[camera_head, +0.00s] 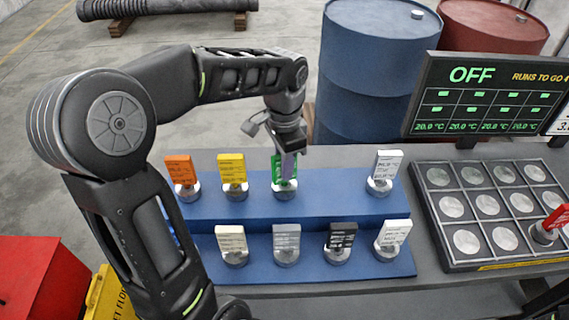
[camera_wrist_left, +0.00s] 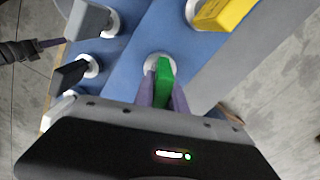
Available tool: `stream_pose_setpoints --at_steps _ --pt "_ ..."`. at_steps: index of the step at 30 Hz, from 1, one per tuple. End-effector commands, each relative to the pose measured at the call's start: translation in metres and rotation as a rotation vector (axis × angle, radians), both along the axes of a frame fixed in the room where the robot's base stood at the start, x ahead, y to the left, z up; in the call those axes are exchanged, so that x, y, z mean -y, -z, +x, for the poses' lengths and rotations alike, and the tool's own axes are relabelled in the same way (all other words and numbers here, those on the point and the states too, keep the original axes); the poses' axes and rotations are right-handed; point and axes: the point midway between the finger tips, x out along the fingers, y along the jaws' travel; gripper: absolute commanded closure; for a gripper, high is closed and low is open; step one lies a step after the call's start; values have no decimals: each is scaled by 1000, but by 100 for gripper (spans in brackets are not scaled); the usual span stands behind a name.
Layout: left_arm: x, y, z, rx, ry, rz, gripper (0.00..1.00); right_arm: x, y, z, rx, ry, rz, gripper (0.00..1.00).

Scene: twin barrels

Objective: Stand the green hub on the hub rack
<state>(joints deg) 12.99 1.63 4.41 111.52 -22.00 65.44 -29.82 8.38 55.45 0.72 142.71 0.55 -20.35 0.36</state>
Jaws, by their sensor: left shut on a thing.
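The green hub (camera_head: 278,172) is an upright green tag on a round pale base, at the upper step of the blue hub rack (camera_head: 330,197). My left gripper (camera_head: 288,165) is above it, its purple fingers shut on the tag. The left wrist view shows the green tag (camera_wrist_left: 165,80) between both fingers, with the pale base beneath it. I cannot tell whether the base rests fully on the step. My right gripper (camera_wrist_left: 28,48) shows in part at the left edge of the left wrist view; its opening is unclear.
Orange (camera_head: 179,169), yellow (camera_head: 232,168) and white (camera_head: 388,165) hubs share the upper step; several pale, grey and black hubs stand on the lower step. A tray (camera_head: 465,266) with round metal discs and a red hub (camera_head: 556,220) is at right. Barrels stand behind.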

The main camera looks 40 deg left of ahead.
Motion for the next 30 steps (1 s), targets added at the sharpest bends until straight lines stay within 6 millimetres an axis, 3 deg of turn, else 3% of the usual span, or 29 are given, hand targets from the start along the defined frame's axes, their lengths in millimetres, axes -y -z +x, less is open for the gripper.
stream_pose_setpoints --at_steps 6,7,15,26,30 --pt "0 3 1 4 1 0 100 0 3 0 1 0 1 64" --pt "0 3 0 0 1 0 82 0 2 0 1 -1 1 64" --pt "0 3 0 0 1 0 62 0 2 0 1 -1 1 64" --pt "0 -3 0 1 0 0 62 0 0 0 0 0 0 64" --pt "0 -19 2 5 1 1 62 0 2 0 1 0 1 64"
